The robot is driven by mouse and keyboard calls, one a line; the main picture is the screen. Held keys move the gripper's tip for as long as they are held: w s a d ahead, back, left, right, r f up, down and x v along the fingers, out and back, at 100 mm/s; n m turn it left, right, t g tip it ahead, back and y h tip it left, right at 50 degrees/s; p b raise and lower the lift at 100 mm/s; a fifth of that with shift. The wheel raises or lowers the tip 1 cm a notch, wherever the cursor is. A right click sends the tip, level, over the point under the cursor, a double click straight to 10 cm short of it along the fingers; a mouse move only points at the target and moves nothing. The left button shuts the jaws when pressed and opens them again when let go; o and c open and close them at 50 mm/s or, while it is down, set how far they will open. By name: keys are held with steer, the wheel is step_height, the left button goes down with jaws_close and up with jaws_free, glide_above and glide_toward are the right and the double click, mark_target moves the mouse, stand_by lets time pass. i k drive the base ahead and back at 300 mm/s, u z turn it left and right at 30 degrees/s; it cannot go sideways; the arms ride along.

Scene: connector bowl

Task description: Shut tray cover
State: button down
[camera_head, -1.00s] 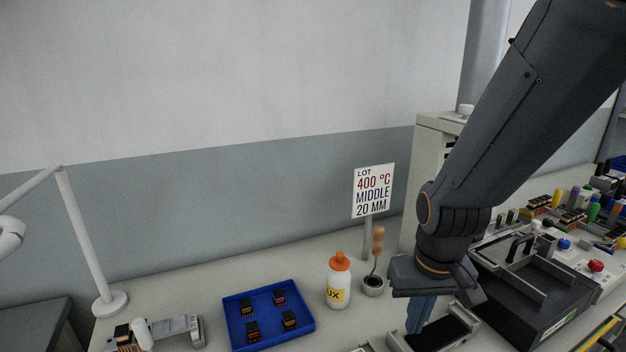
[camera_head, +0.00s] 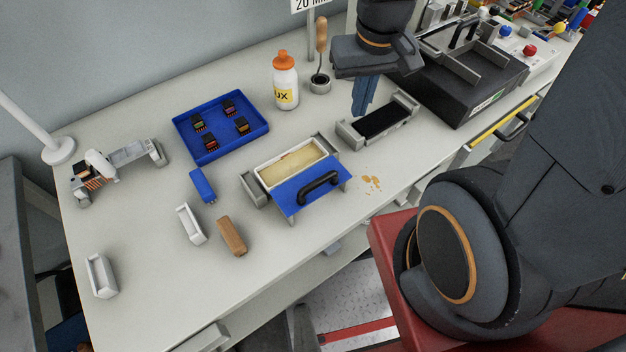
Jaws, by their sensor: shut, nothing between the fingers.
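A grey tray (camera_head: 255,190) with a tan filling (camera_head: 291,163) stands near the middle of the bench. Its flat blue cover (camera_head: 290,198) with a black arched handle (camera_head: 319,181) sits drawn toward the front edge, on short legs, leaving the filling exposed behind it. My gripper (camera_head: 359,112) points down with its blue fingers together and empty. It is behind and to the right of the cover, beside a grey holder with a black pad (camera_head: 381,121).
A blue tray of small chips (camera_head: 190,148), a flux bottle (camera_head: 286,82) and a brush in a pot (camera_head: 320,84) stand behind. A blue block (camera_head: 202,185), white holder (camera_head: 191,225) and brown block (camera_head: 231,236) lie left. Tan spots (camera_head: 371,182) mark the bench right of the cover.

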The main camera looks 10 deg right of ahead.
mark_target(291, 197)
steer(key=u, duration=1.35)
steer(key=k, duration=1.45)
steer(key=z, duration=1.05)
steer(key=i, duration=0.5)
